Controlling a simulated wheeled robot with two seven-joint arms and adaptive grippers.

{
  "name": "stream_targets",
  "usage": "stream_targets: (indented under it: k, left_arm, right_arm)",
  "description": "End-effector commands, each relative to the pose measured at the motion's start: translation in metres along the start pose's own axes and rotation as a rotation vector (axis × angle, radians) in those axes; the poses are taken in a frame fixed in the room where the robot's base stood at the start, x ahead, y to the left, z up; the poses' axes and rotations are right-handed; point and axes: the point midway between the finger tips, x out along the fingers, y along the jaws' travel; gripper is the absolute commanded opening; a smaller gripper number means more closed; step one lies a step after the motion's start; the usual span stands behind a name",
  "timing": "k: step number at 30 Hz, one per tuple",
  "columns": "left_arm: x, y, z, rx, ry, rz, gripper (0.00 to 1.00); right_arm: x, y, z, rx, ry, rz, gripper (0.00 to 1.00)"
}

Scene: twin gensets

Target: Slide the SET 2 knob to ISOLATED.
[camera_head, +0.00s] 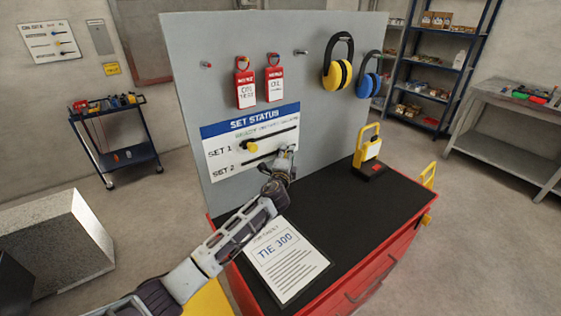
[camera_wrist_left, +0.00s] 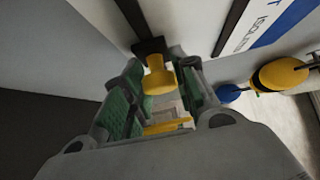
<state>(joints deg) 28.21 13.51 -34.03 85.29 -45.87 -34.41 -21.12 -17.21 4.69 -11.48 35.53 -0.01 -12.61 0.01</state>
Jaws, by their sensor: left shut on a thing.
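The SET STATUS board (camera_head: 250,172) is fixed to a grey panel, with a SET 1 slot above a SET 2 slot. The yellow SET 1 knob (camera_head: 251,147) sits toward the left of its slot. My left gripper (camera_head: 287,155) is at the right end of the SET 2 slot. In the left wrist view, its green-padded fingers (camera_wrist_left: 158,95) are shut around a yellow knob (camera_wrist_left: 157,82), the SET 2 knob, which stands on a dark slot. The gripper hides this knob in the head view. Printed ISOLATED lettering (camera_wrist_left: 258,30) shows nearby. My right gripper is out of view.
Red tags (camera_head: 245,88) and yellow and blue ear defenders (camera_head: 338,72) hang above and right of the board. A yellow padlock-like item (camera_head: 369,143) stands on the black bench top (camera_head: 335,205), where a TIE 300 sheet (camera_head: 285,258) lies below my left arm.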

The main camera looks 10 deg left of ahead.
Motion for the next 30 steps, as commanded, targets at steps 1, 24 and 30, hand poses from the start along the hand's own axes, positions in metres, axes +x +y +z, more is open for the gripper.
stream_targets:
  k: [1,24,30]
  left_arm:
    - [0.004,0.003,-0.004,-0.001,-0.002,0.001,0.0]
    - [0.032,0.0,-0.033,0.002,0.001,0.002,0.0]
    - [0.032,0.0,-0.033,0.001,0.001,0.001,0.48]
  right_arm:
    - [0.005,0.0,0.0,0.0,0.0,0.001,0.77]
    - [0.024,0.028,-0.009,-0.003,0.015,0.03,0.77]
    - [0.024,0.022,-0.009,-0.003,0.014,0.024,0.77]
